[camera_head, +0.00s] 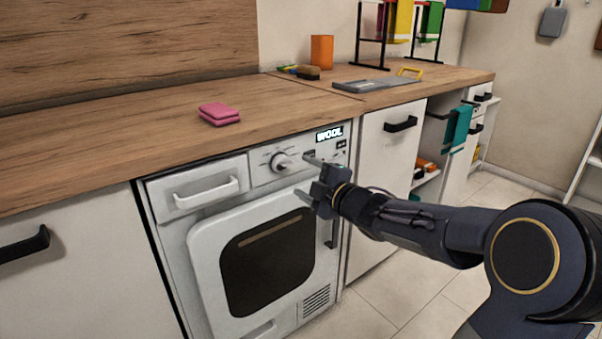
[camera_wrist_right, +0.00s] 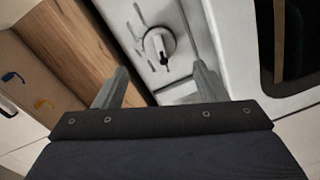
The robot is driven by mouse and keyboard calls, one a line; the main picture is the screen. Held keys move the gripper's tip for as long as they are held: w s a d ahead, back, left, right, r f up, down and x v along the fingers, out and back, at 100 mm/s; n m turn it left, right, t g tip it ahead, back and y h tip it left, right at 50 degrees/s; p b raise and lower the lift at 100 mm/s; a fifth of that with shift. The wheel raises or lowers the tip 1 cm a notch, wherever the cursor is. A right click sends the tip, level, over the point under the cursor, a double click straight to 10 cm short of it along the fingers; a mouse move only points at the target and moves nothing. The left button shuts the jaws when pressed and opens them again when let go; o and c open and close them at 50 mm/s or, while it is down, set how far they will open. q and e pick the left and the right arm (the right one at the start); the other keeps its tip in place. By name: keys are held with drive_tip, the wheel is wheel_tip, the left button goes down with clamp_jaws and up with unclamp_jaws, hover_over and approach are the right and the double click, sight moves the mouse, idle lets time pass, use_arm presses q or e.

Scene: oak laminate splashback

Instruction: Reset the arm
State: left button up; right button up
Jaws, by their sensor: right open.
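My right arm comes in from the right in the head view. Its gripper (camera_head: 308,178) is open and empty, in front of the white washing machine (camera_head: 205,240). It is to the right of and slightly below the round dial (camera_head: 281,162). In the right wrist view the two fingers of the gripper (camera_wrist_right: 157,88) are spread apart with nothing between them. The dial (camera_wrist_right: 159,45) lies beyond the fingertips there. The small display (camera_head: 329,134) reads "WOOL". My left gripper does not show.
A brush (camera_head: 308,73), an orange container (camera_head: 321,51) and a grey board (camera_head: 376,84) sit farther back. Black cabinet handles (camera_head: 400,124) stick out. Open floor lies at the lower right.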

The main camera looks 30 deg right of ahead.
idle(0.5)
drive_tip(key=s+a+f+m+g+y, duration=0.1)
drive_tip(key=s+a+f+m+g, duration=0.4)
drive_tip(key=s, duration=0.5)
drive_tip(key=s+a+f+m+g+y, duration=0.1)
drive_tip(key=s+a+f+m+g, duration=0.2)
drive_tip(key=s+a+f+m, duration=0.5)
drive_tip(key=s+a+f+m+g, duration=0.1)
drive_tip(key=s+a+m+g, duration=0.35)
drive_tip(key=s, duration=0.75)
wheel_tip(320, 180, up, 34)
drive_tip(key=p, duration=3.4)
drive_tip(key=shift+w+f+n+t, duration=0.15)
drive_tip(key=shift+f+n+t, duration=0.05)
drive_tip(key=shift+n+t, duration=0.2)
